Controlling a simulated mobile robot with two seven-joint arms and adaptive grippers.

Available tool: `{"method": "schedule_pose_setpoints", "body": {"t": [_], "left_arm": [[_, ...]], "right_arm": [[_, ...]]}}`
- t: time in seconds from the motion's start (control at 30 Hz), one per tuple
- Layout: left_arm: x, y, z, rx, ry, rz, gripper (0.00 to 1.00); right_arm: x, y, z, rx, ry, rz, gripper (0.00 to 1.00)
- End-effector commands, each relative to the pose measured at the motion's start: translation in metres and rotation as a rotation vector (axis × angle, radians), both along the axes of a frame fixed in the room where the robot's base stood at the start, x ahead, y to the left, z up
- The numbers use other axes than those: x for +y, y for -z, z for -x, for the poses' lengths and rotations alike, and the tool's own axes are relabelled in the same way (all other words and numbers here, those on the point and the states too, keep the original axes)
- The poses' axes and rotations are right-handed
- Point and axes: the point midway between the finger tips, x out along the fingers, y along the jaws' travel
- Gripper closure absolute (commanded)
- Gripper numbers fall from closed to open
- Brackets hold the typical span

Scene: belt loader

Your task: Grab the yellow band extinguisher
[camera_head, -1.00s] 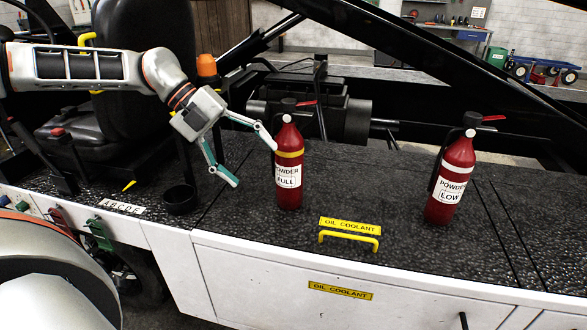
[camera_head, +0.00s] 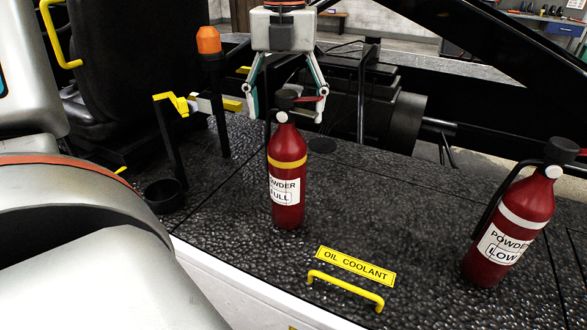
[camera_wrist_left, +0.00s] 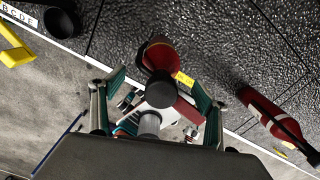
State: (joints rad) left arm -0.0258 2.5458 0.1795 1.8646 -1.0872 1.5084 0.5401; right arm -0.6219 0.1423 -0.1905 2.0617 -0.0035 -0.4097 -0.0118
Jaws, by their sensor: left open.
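The yellow band extinguisher (camera_head: 287,205), red with a "POWDER FULL" label, stands upright on the dark textured deck; it also shows in the left wrist view (camera_wrist_left: 158,54). My left gripper (camera_head: 288,116) is open, pointing down, with its fingers on either side of the extinguisher's black valve and red lever. In the left wrist view the valve and the red body lie between the two spread fingers (camera_wrist_left: 156,78). Whether a finger touches it I cannot tell. My right gripper is not in view.
A white band extinguisher (camera_head: 485,260), labelled "POWDER LOW", stands to the right. A yellow handle (camera_head: 345,290) and "OIL COOLANT" sign (camera_head: 355,266) are in front. A black cup (camera_head: 165,195), an orange beacon (camera_head: 208,40) and a seat (camera_head: 115,80) are to the left.

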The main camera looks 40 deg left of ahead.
Motion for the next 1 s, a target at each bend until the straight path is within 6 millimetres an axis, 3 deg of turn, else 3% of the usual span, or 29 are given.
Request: {"method": "schedule_pose_setpoints", "body": {"t": [0.4,0.73,1.0], "left_arm": [[0.001,0.053,-0.002,0.003,0.001,0.004,0.26],[0.001,0.059,-0.002,0.000,0.001,0.003,0.26],[0.000,0.059,-0.002,0.000,0.001,0.003,0.96]], "right_arm": [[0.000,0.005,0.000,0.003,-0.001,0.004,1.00],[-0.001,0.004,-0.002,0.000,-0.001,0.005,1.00],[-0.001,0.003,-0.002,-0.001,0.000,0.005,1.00]]}}
